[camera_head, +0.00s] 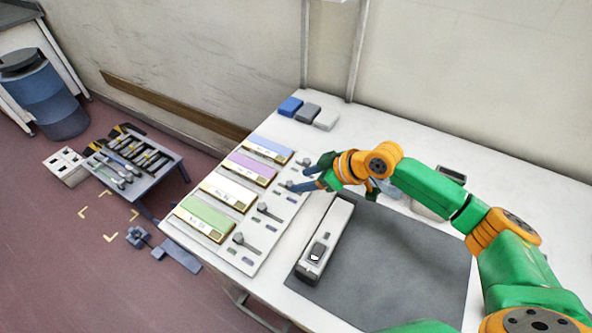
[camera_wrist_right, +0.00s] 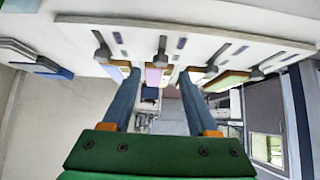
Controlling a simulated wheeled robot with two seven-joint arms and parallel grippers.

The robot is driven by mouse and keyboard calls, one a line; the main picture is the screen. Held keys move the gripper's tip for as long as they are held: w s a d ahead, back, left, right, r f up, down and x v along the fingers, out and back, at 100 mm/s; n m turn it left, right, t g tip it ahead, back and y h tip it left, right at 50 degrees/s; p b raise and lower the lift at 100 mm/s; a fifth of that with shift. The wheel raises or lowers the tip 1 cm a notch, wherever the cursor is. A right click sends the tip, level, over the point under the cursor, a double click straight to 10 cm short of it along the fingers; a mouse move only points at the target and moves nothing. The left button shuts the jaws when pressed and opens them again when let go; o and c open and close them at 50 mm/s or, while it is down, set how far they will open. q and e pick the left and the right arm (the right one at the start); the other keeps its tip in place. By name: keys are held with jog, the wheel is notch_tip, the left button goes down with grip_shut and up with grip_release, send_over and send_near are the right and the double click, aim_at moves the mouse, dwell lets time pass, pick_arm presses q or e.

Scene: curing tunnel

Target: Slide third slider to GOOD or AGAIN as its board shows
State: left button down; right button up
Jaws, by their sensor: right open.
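A white slider panel (camera_head: 266,256) lies along the table's left side with several slider knobs. Beside them is a row of boards: blue (camera_head: 270,149), purple (camera_head: 252,168), white (camera_head: 228,191) and green (camera_head: 206,217). Their writing is too small to read. My right gripper (camera_head: 306,180) is open over the panel, beside the purple board's slider. In the right wrist view the knob (camera_wrist_right: 162,47) and pink-purple board (camera_wrist_right: 153,76) show between the two spread blue fingers; I cannot tell whether they touch. The arm partly hides this slider in the head view. My left gripper is out of view.
A grey mat (camera_head: 410,255) with a long white device (camera_head: 326,240) lies right of the panel. Blue, grey and white blocks (camera_head: 307,113) sit at the back. A low tool table (camera_head: 162,182) and a blue bin (camera_head: 52,100) stand on the floor at left.

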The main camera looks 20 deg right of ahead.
aim_at(290, 183)
jog(key=x, duration=0.3)
jog(key=shift+s+a+f, duration=0.1)
jog(key=shift+a+f, duration=0.05)
jog(key=shift+a, duration=0.15)
jog(key=shift+w+d+f, duration=0.1)
jog(key=shift+w+f, duration=0.15)
jog(key=shift+w, duration=0.1)
jog(key=shift+s+r, duration=0.1)
jog(key=shift+s, duration=0.1)
jog(key=c, duration=0.8)
grip_shut()
